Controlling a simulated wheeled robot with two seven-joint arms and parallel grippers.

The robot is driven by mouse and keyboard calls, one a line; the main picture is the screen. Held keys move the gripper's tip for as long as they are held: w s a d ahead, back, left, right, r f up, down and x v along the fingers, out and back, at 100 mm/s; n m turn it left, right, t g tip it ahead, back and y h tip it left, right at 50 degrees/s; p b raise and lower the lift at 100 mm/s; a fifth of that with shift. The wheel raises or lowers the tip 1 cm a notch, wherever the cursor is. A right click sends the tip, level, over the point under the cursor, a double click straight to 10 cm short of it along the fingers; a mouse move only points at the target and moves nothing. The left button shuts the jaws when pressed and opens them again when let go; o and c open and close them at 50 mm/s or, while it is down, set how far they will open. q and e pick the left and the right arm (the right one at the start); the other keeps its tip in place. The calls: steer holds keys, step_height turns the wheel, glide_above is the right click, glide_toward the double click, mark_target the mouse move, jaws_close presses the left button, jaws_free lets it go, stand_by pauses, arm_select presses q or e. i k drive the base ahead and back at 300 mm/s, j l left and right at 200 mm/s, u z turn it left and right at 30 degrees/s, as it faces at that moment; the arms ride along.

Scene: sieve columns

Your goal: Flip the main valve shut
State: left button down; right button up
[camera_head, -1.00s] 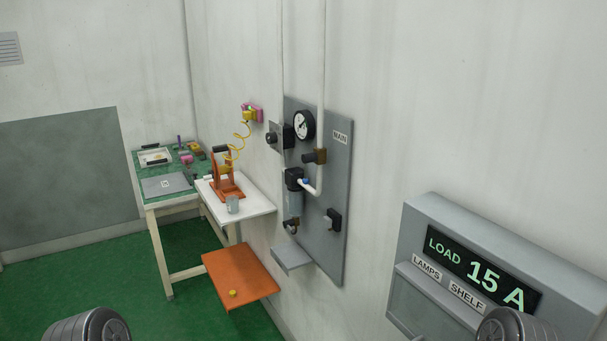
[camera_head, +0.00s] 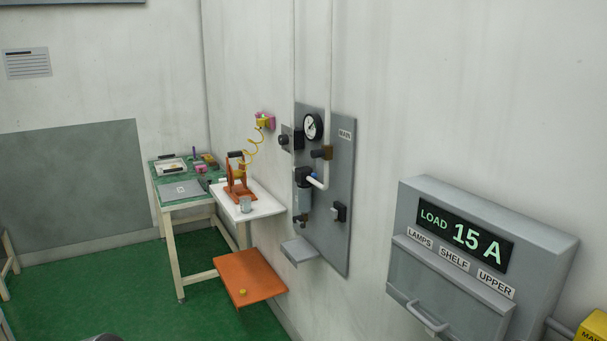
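The grey wall panel (camera_head: 340,225) carries a label reading MAIN (camera_head: 345,134) at its upper right. Left of and below the label, a brown and dark valve-like fitting (camera_head: 327,152) sits on the white pipe. Its handle is too small for me to tell its position. Below it the pipe bends toward a dark-topped filter bowl (camera_head: 305,196), with a small blue spot near the bend. A round white-faced gauge (camera_head: 312,126) is above. Neither gripper shows; only a sliver of a dark part of mine is at the bottom left edge.
A grey box (camera_head: 480,240) reading LOAD 15 A juts from the wall at the right. A small grey ledge (camera_head: 299,250), an orange shelf (camera_head: 250,278), a white shelf (camera_head: 262,209) and a green-topped table (camera_head: 205,200) stand left. Green floor (camera_head: 120,290) is open.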

mark_target(315, 154)
steer(key=i+j+z, duration=0.15)
steer(key=z, duration=0.5)
steer(key=i+j+z, duration=0.1)
steer(key=j, duration=0.25)
steer(key=i+j+z, duration=0.15)
steer(key=j, duration=0.25)
steer(key=i+j+z, duration=0.1)
steer(key=i+j, duration=0.15)
steer(key=j, duration=0.15)
steer(key=i+j+z, duration=0.1)
steer(key=j, duration=0.3)
steer(key=i+j+z, duration=0.15)
steer(key=j, duration=0.3)
steer(key=i+j, duration=0.1)
steer(key=j, duration=0.25)
steer(key=i+j, duration=0.1)
steer(key=j, duration=0.65)
steer(key=i, duration=0.05)
